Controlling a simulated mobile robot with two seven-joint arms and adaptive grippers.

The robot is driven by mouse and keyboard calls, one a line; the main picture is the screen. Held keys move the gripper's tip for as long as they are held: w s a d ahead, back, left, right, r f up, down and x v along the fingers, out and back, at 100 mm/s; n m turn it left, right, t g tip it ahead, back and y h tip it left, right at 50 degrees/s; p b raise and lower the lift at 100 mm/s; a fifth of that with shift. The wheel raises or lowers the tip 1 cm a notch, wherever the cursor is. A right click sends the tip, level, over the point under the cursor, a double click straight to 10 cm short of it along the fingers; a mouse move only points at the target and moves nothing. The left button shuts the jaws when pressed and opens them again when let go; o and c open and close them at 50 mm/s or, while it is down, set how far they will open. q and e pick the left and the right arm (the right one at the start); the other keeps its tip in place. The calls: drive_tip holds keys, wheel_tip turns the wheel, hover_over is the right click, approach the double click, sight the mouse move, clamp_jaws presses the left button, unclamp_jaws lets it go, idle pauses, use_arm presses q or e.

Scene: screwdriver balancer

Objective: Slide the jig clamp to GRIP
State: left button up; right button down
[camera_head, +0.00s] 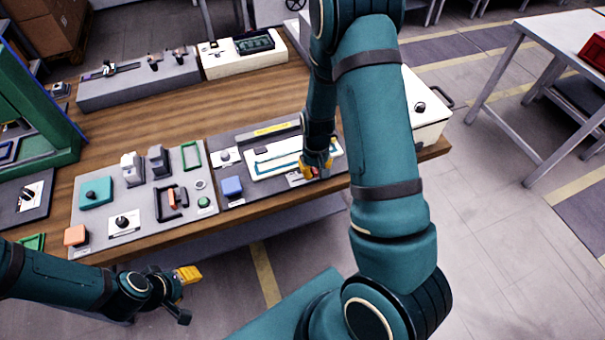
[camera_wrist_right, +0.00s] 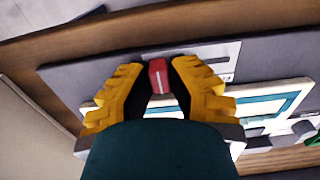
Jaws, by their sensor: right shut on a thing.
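My right gripper (camera_head: 318,168) is at the front right of the jig panel (camera_head: 262,197). The right wrist view shows its yellow fingers (camera_wrist_right: 158,84) shut on a small red clamp knob (camera_wrist_right: 158,75). A pale label plate lies beside the knob, but its lettering is too small to read. The fingers and arm hide part of the clamp, so I cannot tell its exact position along its slide. The white jig (camera_head: 265,168) with teal outlines lies just behind and left of the gripper. My left gripper (camera_head: 188,275) hangs in front of the table, away from the panel; its fingertips are unclear.
A blue block (camera_head: 232,187) sits left of the jig. A second grey panel (camera_head: 88,238) with switches, handles and buttons is further left. A white case (camera_head: 420,110) stands right of the jig, behind my right arm. The wooden table between the panels and the back units is clear.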

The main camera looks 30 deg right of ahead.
sight(317, 170)
drive_tip(key=shift+s+d, duration=0.1)
drive_tip(key=shift+d, duration=0.05)
drive_tip(key=c, duration=0.9)
unclamp_jaws()
drive_tip(key=shift+d+f, duration=0.1)
drive_tip(key=shift+r, duration=0.6)
wheel_tip(317, 170, up, 11)
drive_tip(key=shift+s+f, duration=0.1)
